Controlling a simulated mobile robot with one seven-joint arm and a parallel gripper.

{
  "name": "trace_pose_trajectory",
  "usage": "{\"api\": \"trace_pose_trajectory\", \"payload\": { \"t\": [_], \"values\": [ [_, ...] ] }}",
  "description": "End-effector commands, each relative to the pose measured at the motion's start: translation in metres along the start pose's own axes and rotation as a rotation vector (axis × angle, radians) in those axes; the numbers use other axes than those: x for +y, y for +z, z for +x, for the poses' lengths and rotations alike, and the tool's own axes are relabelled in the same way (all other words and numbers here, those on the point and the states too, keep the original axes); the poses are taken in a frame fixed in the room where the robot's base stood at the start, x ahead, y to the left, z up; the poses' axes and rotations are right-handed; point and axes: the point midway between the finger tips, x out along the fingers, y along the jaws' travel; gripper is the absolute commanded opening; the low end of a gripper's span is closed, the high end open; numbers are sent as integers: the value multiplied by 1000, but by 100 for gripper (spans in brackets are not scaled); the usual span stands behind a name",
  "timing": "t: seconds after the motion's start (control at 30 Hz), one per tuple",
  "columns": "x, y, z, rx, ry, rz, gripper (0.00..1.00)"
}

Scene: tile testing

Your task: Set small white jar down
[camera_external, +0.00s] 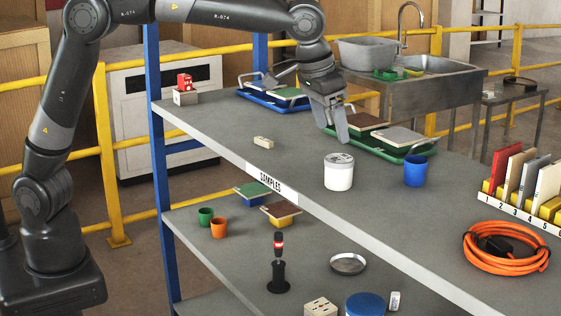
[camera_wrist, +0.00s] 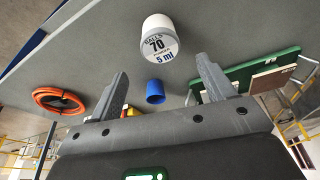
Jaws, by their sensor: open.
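The small white jar (camera_external: 339,173) stands upright on the grey upper shelf (camera_external: 300,150), near its front edge. My gripper (camera_external: 336,130) is open and empty, above and behind the jar in the external view. In the wrist view the jar appears beyond the spread fingers of my gripper (camera_wrist: 163,80), and nothing is between them. The jar is apart from both fingers.
A blue cup (camera_external: 416,171) stands right of the jar. A small beige block (camera_external: 263,142) lies left. An orange cable coil (camera_external: 505,249) and a tile rack (camera_external: 521,215) are at right. The shelf left of the jar is mostly clear.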

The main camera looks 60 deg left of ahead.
Motion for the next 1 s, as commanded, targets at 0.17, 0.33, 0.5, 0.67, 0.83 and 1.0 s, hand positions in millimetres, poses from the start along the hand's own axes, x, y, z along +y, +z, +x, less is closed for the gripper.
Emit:
{"api": "trace_pose_trajectory", "payload": {
  "t": [0.17, 0.33, 0.5, 0.67, 0.83, 1.0],
  "values": [
    [0, 0, -13, 0, 0, -1, 75],
    [-8, 1, -18, 2, 1, -6, 75],
    [-58, 15, -37, 15, 12, -34, 75],
    [-126, 50, -61, 41, 24, -68, 75],
    [-187, 99, -79, 74, 26, -98, 75],
    [-235, 158, -87, 112, 18, -127, 75]
  ]
}}
